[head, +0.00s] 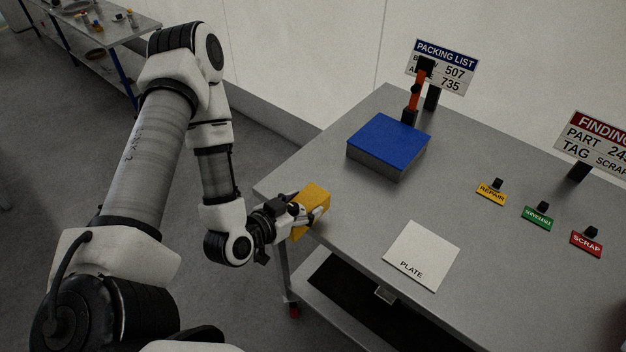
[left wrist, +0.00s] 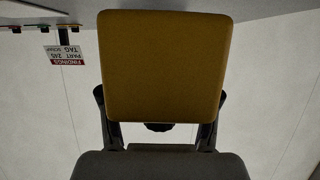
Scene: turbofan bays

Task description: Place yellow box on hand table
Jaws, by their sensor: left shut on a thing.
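The yellow box (head: 311,207) is in my left gripper (head: 304,218), at the left edge of the grey table (head: 345,235). In the left wrist view the yellow box (left wrist: 164,66) fills the upper middle, with a dark finger on each side of it. My left gripper is shut on the box. From these views I cannot tell whether the box touches the table top. My right gripper is in neither view.
A blue-topped box (head: 389,143) and a packing list sign (head: 441,67) stand at the back. A white plate sheet (head: 422,255) lies at the front. Repair (head: 491,193), serviceable (head: 538,217) and scrap (head: 586,243) tags lie right. Bare table surrounds the plate sheet.

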